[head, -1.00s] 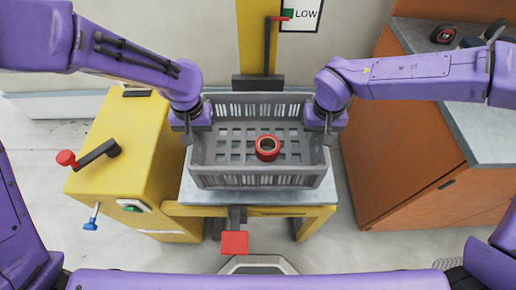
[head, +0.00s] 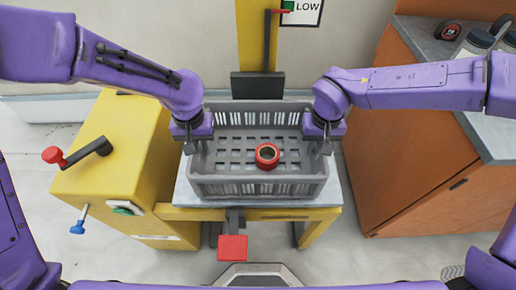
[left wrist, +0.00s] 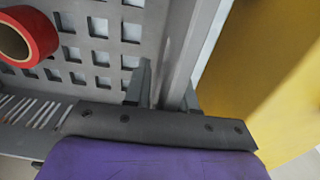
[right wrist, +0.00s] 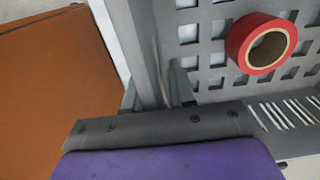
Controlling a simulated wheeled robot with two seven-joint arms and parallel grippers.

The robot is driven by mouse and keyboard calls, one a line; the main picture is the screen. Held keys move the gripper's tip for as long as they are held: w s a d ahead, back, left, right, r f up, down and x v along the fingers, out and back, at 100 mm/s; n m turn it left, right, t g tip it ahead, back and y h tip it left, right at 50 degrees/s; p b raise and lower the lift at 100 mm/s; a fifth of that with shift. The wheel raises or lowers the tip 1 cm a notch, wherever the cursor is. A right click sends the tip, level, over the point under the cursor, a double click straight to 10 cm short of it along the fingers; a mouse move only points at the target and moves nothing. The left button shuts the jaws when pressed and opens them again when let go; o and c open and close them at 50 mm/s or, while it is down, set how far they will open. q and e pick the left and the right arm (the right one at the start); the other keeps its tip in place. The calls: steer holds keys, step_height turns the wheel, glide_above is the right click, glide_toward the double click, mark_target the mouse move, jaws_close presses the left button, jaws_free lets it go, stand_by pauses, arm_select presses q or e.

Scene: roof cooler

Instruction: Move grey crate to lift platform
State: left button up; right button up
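The grey crate (head: 225,188) is an open, slotted plastic box, upright over the grey-topped lift platform (head: 181,192) with its yellow frame. It sits on the plate or just above it; I cannot tell which. A red tape roll (head: 267,156) lies inside; it also shows in the left wrist view (left wrist: 34,35) and the right wrist view (right wrist: 238,45). My left gripper (head: 190,146) is shut on the crate's left side wall, its fingers on either side in the left wrist view (left wrist: 165,90). My right gripper (head: 325,147) grips the right wall likewise.
A yellow cabinet (head: 110,185) with a red-knobbed lever (head: 75,154) stands close on the left. An orange-brown cabinet (head: 410,170) with a grey top stands on the right. A red pedal (head: 232,248) is in front.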

arm_select(q)
steer(key=shift+o, duration=1)
steer(key=shift+r, duration=0.1)
arm_select(e)
steer(key=shift+o, duration=1)
steer(key=shift+r, duration=0.15)
arm_select(q)
steer(key=shift+a, duration=0.1)
arm_select(e)
steer(key=shift+d, duration=0.1)
arm_select(q)
steer(key=shift+r, duration=0.1)
step_height(320, 180, up, 12)
steer(key=shift+f, duration=0.1)
arm_select(e)
step_height(320, 180, up, 12)
